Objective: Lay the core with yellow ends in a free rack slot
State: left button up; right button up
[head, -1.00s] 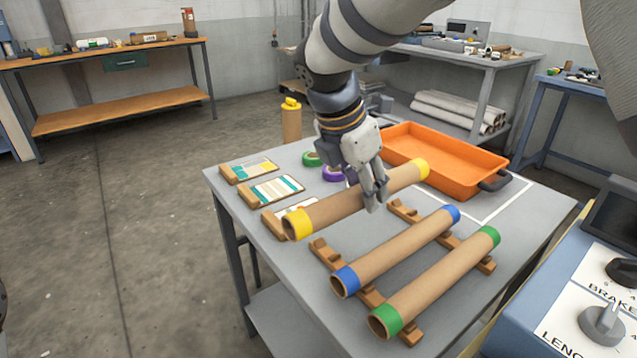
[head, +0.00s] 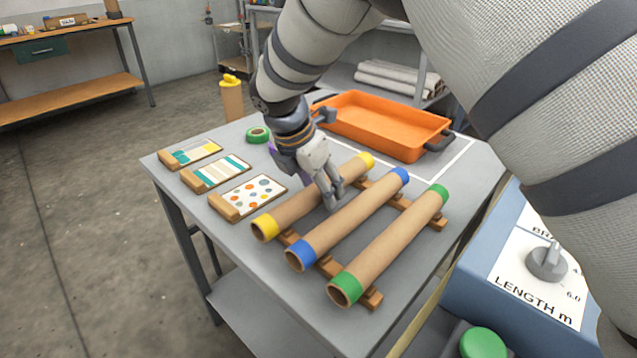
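The brown core with yellow ends (head: 297,209) lies along the left slot of the wooden rack (head: 370,299), parallel to the other cores. It is at or just above the rails; I cannot tell whether it rests fully. My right gripper (head: 333,196) comes down over its middle, shut on it, with fingertips at the side toward the blue-ended core. The far-side finger is hidden. The core with blue ends (head: 347,222) lies in the middle slot and the core with green ends (head: 390,246) in the right slot. My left gripper is not in view.
An orange tray (head: 440,130) stands at the back of the grey table (head: 225,238). Several sample boards, one dotted (head: 257,194), lie at the left. A green tape roll (head: 257,135) lies near the gripper. A control panel (head: 520,290) is at the right front.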

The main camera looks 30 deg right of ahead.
jog(key=v, duration=1.2)
jog(key=shift+r+p, duration=0.15)
jog(key=shift+p, duration=0.2)
